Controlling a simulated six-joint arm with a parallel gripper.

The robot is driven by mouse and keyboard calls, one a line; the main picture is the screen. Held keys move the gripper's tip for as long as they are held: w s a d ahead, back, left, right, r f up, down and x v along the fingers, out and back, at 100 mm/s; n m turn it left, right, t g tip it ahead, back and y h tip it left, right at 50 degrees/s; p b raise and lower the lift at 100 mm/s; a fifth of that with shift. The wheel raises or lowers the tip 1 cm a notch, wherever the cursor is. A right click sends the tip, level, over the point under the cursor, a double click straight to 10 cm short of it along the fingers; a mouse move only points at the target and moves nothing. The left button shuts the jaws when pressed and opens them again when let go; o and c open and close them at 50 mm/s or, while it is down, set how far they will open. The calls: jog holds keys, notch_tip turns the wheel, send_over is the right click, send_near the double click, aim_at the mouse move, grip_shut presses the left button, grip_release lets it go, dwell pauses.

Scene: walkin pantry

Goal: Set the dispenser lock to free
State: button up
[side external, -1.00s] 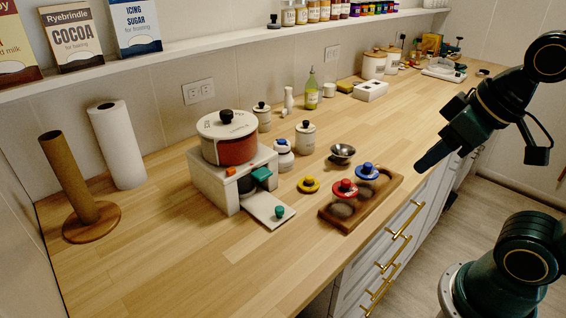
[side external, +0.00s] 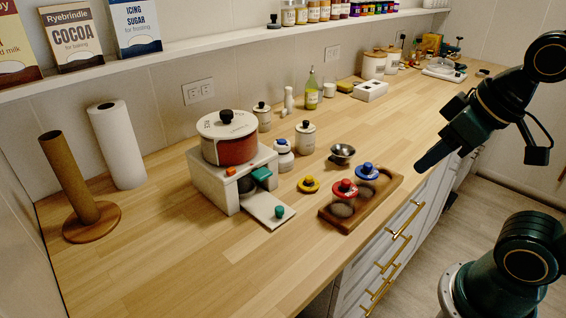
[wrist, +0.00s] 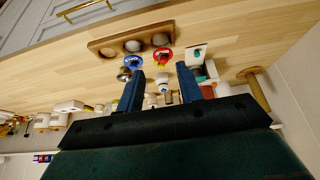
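The dispenser is a white stand (side external: 212,184) with a red drum (side external: 238,150) on top, under a white lid with a black knob. Its front has a small orange piece (side external: 231,171) and a teal part (side external: 261,174). A white plate with a teal knob (side external: 280,211) extends from its foot. I cannot tell which part is the lock or its setting. My gripper (side external: 425,163) is above the counter's front edge, right of the dispenser and well apart from it. In the wrist view my gripper (wrist: 160,72) has its fingers spread, empty; the dispenser's plate (wrist: 196,52) shows beyond the right finger.
A paper roll (side external: 117,147) and wooden holder (side external: 72,190) stand left. The front left counter is clear.

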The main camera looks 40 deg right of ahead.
jog(key=shift+c, duration=0.3)
jog(key=shift+w, duration=0.15)
jog(key=c, duration=0.7)
jog(key=shift+w+a+r, duration=0.1)
jog(key=shift+w+r, duration=0.05)
jog(key=shift+w, duration=0.1)
grip_shut()
jog(key=w+a+f+y, duration=0.1)
jog(key=w+a+y, duration=0.2)
jog(key=w, duration=1.1)
jog(key=w+a+f+n+g+y, duration=0.1)
jog(key=w+a, duration=0.4)
jog(key=w, duration=0.9)
jog(key=shift+f+y, duration=0.15)
jog(key=shift+y, duration=0.75)
